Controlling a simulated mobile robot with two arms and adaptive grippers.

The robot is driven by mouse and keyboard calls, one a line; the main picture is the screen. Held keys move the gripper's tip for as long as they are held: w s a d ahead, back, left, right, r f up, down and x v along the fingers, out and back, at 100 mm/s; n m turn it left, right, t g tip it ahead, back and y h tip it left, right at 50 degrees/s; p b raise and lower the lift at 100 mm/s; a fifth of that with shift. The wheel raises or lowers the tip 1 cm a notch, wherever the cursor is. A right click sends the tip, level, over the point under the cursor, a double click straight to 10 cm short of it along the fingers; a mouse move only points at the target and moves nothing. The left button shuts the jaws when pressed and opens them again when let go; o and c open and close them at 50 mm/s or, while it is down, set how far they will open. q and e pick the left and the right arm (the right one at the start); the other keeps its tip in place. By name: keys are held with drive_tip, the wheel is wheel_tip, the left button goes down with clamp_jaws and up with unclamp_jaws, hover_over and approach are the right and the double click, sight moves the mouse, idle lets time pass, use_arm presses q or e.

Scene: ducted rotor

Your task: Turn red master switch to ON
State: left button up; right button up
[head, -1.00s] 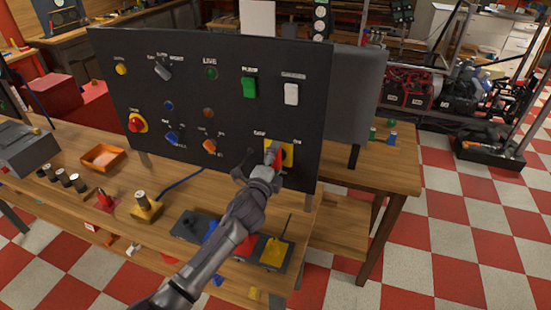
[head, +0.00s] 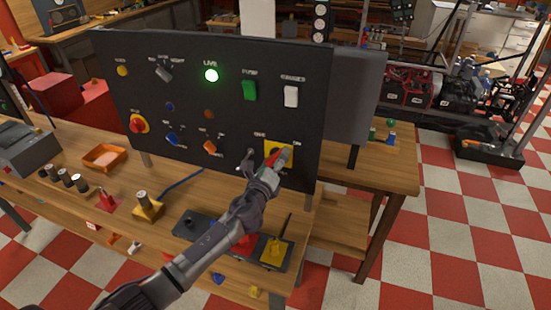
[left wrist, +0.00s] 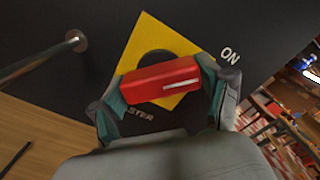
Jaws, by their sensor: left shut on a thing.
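The red master switch handle (head: 271,158) sits on a yellow plate (head: 269,146) at the lower right of the dark panel (head: 215,110). My left gripper (head: 277,164) is shut on the handle. In the left wrist view, the red handle (left wrist: 160,80) lies between the two fingers of the gripper (left wrist: 163,97). The white line on the handle is at the end nearer the ON label (left wrist: 230,56). The round base behind it is partly hidden. The green LIVE lamp (head: 211,75) is lit. My right gripper is not in view.
A metal post (left wrist: 55,55) sticks out of the panel left of the switch. Below, a control box with a yellow part (head: 275,251) stands on the wooden bench (head: 120,205).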

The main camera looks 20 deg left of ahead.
use_arm(q)
drive_tip(key=shift+f+m, duration=0.1)
drive_tip(key=shift+m, duration=0.2)
idle(0.4)
drive_tip(key=o, duration=1.1)
drive_tip(key=s, duration=1.2)
drive_tip(key=shift+a, duration=0.2)
